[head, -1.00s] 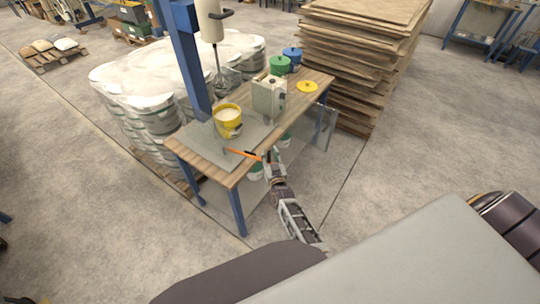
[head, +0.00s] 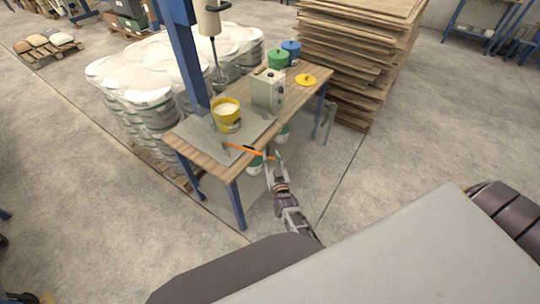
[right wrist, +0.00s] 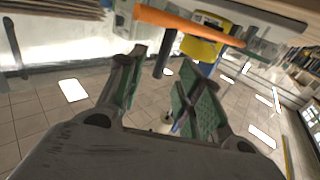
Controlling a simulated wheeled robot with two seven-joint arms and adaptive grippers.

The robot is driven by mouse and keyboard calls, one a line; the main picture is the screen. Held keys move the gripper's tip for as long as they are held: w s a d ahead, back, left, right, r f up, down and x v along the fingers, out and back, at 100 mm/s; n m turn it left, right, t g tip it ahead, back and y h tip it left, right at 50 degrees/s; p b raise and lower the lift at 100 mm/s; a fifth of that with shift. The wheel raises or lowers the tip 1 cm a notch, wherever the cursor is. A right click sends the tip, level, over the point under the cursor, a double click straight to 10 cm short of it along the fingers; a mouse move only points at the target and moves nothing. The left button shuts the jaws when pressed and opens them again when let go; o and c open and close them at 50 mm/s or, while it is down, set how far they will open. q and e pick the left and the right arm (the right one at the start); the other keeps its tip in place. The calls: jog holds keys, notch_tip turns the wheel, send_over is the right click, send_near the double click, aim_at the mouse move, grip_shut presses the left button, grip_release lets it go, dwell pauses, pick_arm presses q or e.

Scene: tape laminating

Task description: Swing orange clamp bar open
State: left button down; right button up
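The orange clamp bar (head: 247,150) runs along the front edge of the wooden table, beside the yellow bucket (head: 227,117). Its right end sticks out past the table edge. My right gripper (head: 273,161) is at that end. In the right wrist view the bar (right wrist: 188,23) crosses above the fingers, with a dark peg (right wrist: 163,58) hanging from it. The right gripper (right wrist: 165,78) has its green-padded fingers apart, and nothing is clearly held between them. My left gripper is not in view.
A grey box machine (head: 268,88) stands on the table (head: 205,157) behind the bar. Green (head: 278,59) and blue (head: 291,48) containers and a yellow lid (head: 306,80) are at the far end. A blue column (head: 183,55) rises behind. The floor in front is clear.

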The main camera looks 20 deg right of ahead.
jog(key=shift+s+a, duration=0.15)
jog(key=shift+s, duration=0.65)
